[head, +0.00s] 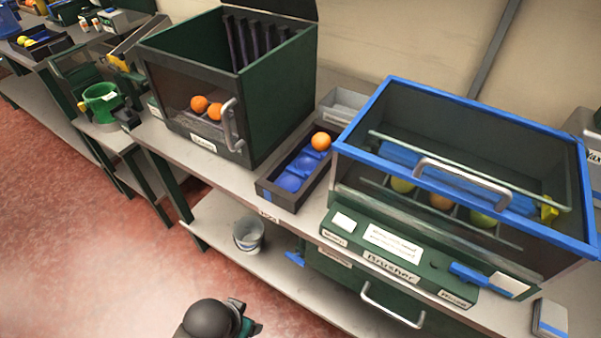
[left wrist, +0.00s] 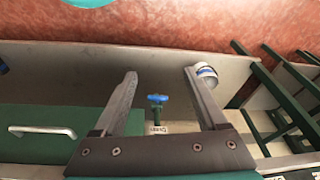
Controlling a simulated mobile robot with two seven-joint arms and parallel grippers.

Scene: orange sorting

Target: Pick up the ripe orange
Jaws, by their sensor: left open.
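One orange (head: 321,141) sits at the far end of a dark tray (head: 268,194) with blue round hollows. Two more oranges (head: 199,103) are behind the clear front of a green box (head: 275,95) on the left. My right gripper is not in view.
A labelled green control panel (head: 395,252) fronts the case. A grey bucket (head: 248,234) stands on the lower shelf; it also shows in the left wrist view (left wrist: 205,73). A blue valve handle (left wrist: 158,98) shows between my fingers. The red floor (head: 80,250) at left is clear.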

